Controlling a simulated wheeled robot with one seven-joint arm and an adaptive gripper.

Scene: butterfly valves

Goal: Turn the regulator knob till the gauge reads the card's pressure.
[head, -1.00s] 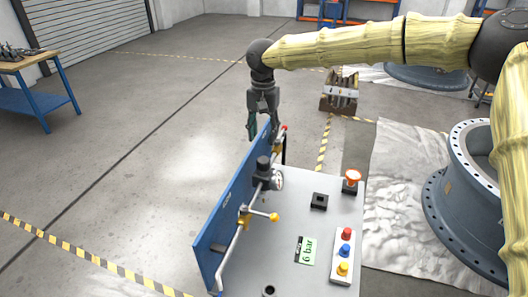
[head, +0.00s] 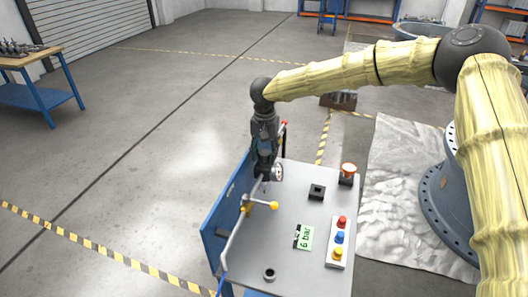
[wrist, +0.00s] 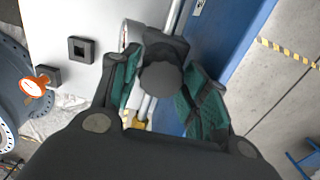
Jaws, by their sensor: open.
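The dark regulator knob (wrist: 162,78) stands between the two green-padded fingers of my gripper (wrist: 160,90) in the wrist view. The fingers are open, one on each side of it, with a gap to the right finger; whether the left one touches cannot be told. In the head view my gripper (head: 265,160) hangs down over the regulator on the pipe and hides the knob. The round gauge (head: 278,172) faces right beside the regulator; its reading is too small to tell. The green card (head: 304,237) on the bench top reads 6 bar.
A yellow-handled valve (head: 262,205) sits on the pipe nearer the front. The blue panel (head: 215,222) stands along the bench's left edge. A button box (head: 339,242), a black square socket (head: 316,192) and an orange-topped button (head: 348,170) stand on the grey top.

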